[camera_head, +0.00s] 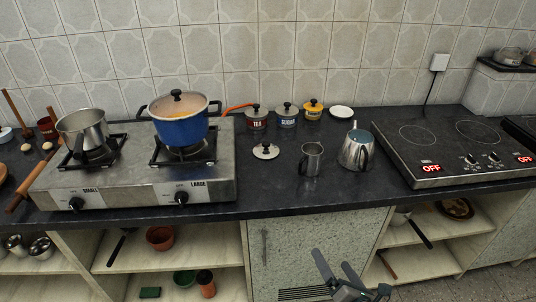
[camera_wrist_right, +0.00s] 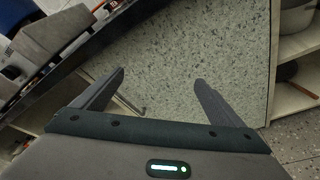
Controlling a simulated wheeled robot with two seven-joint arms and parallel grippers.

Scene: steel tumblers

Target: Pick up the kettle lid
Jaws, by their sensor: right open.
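A round, light metal lid (camera_head: 266,151) with a dark knob lies flat on the dark counter, left of the steel tumbler (camera_head: 311,159). The steel kettle (camera_head: 356,151) stands upright right of the tumbler, its top bluish; I cannot tell whether it is open. My right gripper (camera_head: 333,259) is low in front of the cabinet door, below the counter edge, apart from the lid. In the right wrist view, its fingers (camera_wrist_right: 160,78) are spread and empty, facing the speckled door. My left gripper is not in view.
A two-burner stove (camera_head: 130,188) with a small pot (camera_head: 82,130) and a lidded blue pot (camera_head: 182,128) stands left. Several labelled jars (camera_head: 287,117) line the back. An electric hob (camera_head: 452,150) stands right.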

